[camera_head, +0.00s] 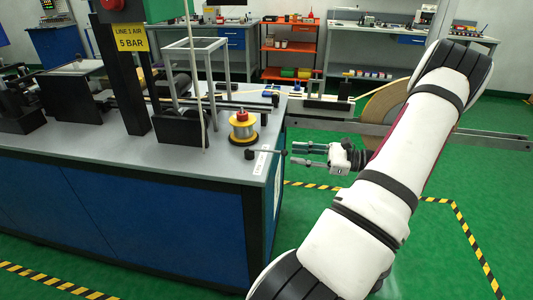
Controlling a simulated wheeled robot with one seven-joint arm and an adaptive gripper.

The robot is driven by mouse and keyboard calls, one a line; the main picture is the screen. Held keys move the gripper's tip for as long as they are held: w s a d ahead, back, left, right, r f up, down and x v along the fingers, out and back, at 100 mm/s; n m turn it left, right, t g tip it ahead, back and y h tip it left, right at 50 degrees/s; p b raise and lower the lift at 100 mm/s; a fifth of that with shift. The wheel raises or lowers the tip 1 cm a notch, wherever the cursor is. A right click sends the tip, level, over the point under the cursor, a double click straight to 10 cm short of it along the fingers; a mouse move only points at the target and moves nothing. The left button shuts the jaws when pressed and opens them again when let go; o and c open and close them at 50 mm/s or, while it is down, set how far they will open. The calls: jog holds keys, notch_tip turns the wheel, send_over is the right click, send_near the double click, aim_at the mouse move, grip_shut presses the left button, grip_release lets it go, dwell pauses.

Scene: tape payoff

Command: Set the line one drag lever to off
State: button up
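At the right end of the blue workbench (140,160), a small dark lever (268,149) sticks out sideways near the bench edge, above a white label (262,163) too small to read. I cannot tell for certain that it is the line one drag lever, nor its marked position. My gripper (298,154) is just right of the lever's tip, beyond the bench edge. Its two fingers point left and are apart, with nothing seen between them. I cannot tell whether a finger touches the lever.
A spool with a yellow base and red top (242,125) stands beside the lever. A large tan reel (385,103) on a metal frame is behind my arm. A yellow "LINE 1 AIR 5 BAR" sign (132,38) hangs on a black post. Green floor is clear in front.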

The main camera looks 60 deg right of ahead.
aim_at(268, 151)
jog(key=x, duration=0.9)
jog(key=shift+w+a, duration=0.15)
jog(key=shift+w, duration=0.2)
grip_shut()
